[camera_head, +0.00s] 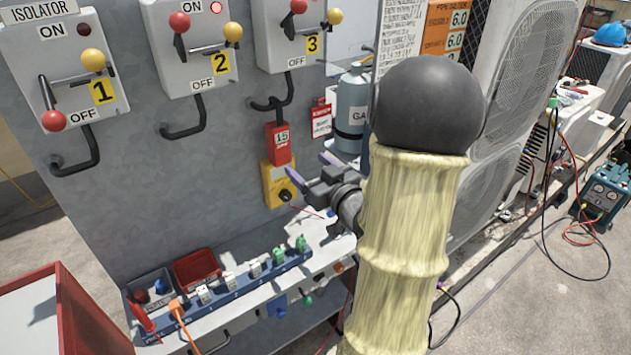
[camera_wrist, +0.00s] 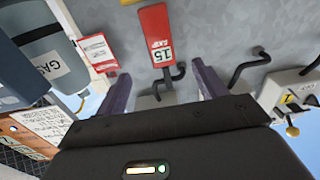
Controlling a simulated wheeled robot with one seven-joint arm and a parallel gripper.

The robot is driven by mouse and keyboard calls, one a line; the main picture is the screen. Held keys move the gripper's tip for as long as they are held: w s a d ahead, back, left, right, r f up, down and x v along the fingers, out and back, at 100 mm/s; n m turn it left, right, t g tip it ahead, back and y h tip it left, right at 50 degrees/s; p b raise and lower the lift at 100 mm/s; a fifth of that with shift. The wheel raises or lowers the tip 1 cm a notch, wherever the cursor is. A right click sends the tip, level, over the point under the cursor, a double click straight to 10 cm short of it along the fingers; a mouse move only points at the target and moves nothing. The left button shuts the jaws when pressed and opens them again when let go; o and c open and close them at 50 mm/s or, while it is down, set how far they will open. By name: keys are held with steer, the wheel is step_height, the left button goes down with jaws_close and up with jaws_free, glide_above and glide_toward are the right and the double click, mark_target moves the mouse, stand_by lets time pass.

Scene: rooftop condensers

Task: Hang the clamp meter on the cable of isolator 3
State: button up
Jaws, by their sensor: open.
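The isolator 3 cable (camera_head: 286,92) bends leftward below its box (camera_head: 298,35); it also shows in the wrist view (camera_wrist: 178,72). A red piece marked 15 AMP (camera_head: 279,150) is just below the cable and shows upside down in the wrist view (camera_wrist: 157,35). Small dark parts lie between it and the cable; I cannot tell whether they go around it. A yellow body with a black dial (camera_head: 273,182), looking like the clamp meter, is directly below the red piece; I cannot tell whether they are joined. My gripper (camera_head: 308,165) is open to their right, with nothing between its fingers.
Isolators 1 (camera_head: 75,75) and 2 (camera_head: 190,60) are left, with cables below. A grey gas cylinder (camera_head: 352,105) and a red tag (camera_head: 321,120) are right of the cable. A blue socket strip (camera_head: 222,290) and a red bin (camera_head: 197,268) sit on the shelf below.

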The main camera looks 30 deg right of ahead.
steer(key=s+b, duration=0.2)
steer(key=b, duration=0.1)
steer(key=shift+w, duration=0.15)
stand_by(0.6)
steer(key=a+f+m+g+h+p, duration=0.1)
steer(key=a+f+g+h+p, duration=0.1)
steer(key=a+f+g+p, duration=0.45)
steer(key=s+a+g+y+p, duration=0.1)
steer(key=s+a+g+p, duration=0.2)
steer(key=s+a+g, duration=0.6)
steer(key=shift+s+a+r+n, duration=0.15)
steer(key=shift+s+a+n, duration=0.15)
steer(key=shift+s+a, duration=0.9)
